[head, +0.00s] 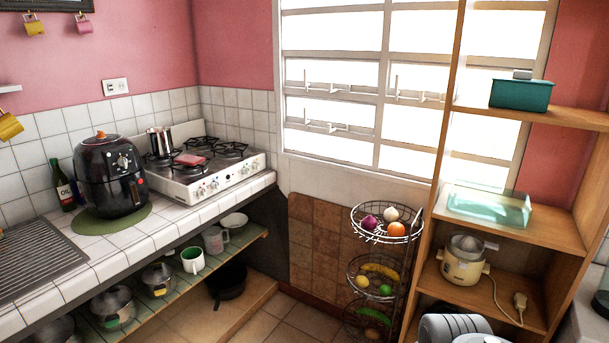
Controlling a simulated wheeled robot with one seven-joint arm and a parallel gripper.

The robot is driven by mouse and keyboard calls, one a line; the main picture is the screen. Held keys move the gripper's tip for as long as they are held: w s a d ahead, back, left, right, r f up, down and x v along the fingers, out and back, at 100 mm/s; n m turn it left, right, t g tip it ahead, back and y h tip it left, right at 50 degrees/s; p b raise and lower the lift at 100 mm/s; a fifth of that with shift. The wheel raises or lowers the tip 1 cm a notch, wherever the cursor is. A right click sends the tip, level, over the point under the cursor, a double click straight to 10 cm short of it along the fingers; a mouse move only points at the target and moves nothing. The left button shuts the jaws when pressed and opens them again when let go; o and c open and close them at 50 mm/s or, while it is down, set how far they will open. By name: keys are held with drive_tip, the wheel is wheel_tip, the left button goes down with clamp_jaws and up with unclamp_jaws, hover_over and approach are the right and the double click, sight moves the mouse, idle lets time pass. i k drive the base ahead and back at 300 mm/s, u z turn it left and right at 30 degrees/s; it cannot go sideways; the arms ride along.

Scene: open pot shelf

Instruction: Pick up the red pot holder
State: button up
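The red pot holder (190,159) looks like a small flat red piece lying on top of the white stove (213,179). It rests on or beside a front burner grate, near a shiny metal pot (160,142) that stands at the stove's left. No fingers of my gripper show in this view, so its state and its place relative to the pot holder cannot be seen.
A black air fryer (113,178) on a green mat and an oil bottle (64,187) stand left of the stove on the tiled counter. Pots and a mug (193,260) sit on the shelf below. A tiered fruit basket (386,223) and wooden shelves (553,234) stand at the right.

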sight(192, 160)
drive_tip(key=u, duration=0.1)
drive_tip(key=i, duration=1.55)
drive_tip(key=u, duration=0.55)
drive_tip(key=i, duration=0.75)
drive_tip(key=u, duration=1.35)
drive_tip(key=i, duration=0.9)
drive_tip(key=u, duration=0.65)
